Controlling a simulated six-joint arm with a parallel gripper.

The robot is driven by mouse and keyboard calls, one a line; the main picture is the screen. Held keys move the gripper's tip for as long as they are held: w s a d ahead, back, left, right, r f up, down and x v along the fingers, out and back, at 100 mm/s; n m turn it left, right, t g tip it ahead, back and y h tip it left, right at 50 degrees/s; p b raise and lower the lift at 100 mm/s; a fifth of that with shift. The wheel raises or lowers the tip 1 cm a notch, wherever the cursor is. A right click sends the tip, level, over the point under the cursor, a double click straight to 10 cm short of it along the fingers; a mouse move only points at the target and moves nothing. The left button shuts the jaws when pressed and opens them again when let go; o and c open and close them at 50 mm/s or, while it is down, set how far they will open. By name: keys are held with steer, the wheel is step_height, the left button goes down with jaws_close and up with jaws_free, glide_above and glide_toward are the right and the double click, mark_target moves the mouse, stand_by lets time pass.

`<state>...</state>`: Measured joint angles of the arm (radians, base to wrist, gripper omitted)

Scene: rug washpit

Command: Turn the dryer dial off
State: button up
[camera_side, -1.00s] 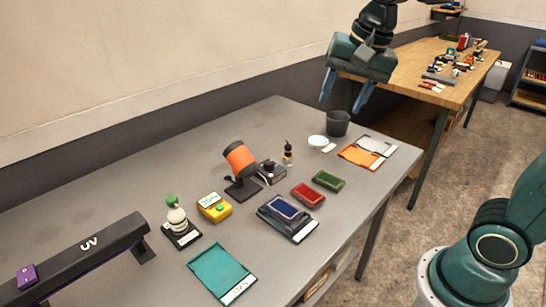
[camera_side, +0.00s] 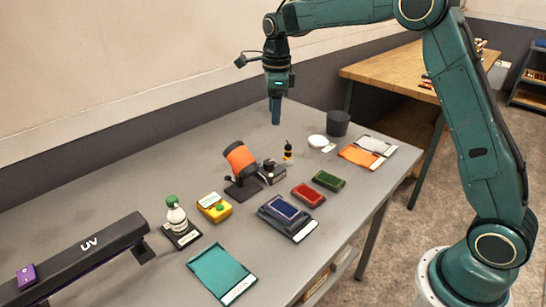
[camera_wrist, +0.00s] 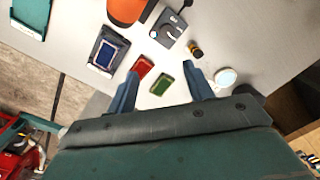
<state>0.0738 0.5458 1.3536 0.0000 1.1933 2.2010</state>
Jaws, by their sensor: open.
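The dryer (camera_side: 241,160) is an orange and black barrel tilted on a black stand. A small grey control box (camera_side: 271,172) stands just to its right.
A small dark bottle with a yellow band (camera_side: 288,152) stands close to the box. Red (camera_side: 308,195) and green (camera_side: 328,181) pads and a blue pad (camera_side: 284,208) lie in front. A dark cup (camera_side: 338,123) and white dish (camera_side: 318,141) stand at right.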

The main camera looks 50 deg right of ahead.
mark_target(269, 162)
steer(key=w+f+m, duration=0.3)
steer(key=f, duration=0.1)
steer(key=shift+d+g, duration=0.3)
steer(key=shift+d, duration=0.05)
steer(key=shift+f, duration=0.15)
step_height(269, 162, down, 14)
steer(key=shift+r, duration=0.25)
stand_by(0.4)
steer(key=c, duration=1)
